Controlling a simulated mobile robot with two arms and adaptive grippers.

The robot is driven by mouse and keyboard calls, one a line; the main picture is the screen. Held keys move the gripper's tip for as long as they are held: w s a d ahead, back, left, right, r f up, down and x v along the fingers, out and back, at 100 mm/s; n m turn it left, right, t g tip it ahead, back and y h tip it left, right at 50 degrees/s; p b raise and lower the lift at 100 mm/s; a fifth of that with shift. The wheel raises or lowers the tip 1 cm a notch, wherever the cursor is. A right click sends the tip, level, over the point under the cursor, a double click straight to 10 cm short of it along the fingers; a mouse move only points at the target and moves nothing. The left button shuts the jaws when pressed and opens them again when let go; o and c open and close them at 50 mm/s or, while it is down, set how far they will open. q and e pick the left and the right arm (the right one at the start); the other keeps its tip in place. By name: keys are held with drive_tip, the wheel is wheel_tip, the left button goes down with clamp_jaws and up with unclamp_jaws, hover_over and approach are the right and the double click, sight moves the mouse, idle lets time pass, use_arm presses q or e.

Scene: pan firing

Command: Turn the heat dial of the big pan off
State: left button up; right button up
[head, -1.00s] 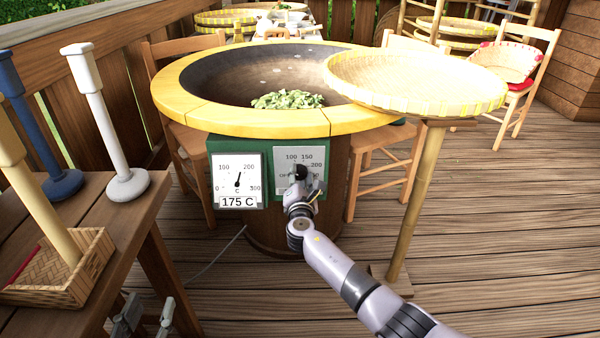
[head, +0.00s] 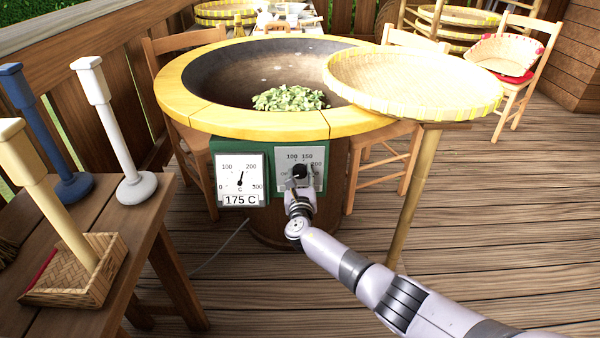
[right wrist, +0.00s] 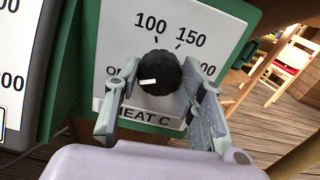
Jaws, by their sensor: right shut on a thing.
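The big pan (head: 215,75) has a wide yellow rim and holds a heap of green leaves (head: 288,98). On its green front box is the black heat dial (head: 300,171), on a white plate marked OFF, 100, 150 and 200. My right gripper (head: 300,182) is at the dial. In the right wrist view its two fingers stand on either side of the dial (right wrist: 160,72), shut on it. The dial's white mark points left, towards the partly hidden OFF label. My left gripper is out of view.
A gauge (head: 240,180) left of the dial reads 175 C. A bamboo tray (head: 410,80) on a post stands close on the right. A wooden table (head: 150,225) with upright pestle-like tools and a small basket (head: 110,275) is at the left. Chairs stand around the pan.

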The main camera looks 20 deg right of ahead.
drive_tip(key=shift+f+n+p, duration=0.1)
drive_tip(key=shift+n+p, duration=0.25)
drive_tip(key=shift+n, duration=0.65)
drive_tip(key=o, duration=1.1)
drive_tip(key=shift+o, duration=0.2)
drive_tip(key=v, duration=1.2)
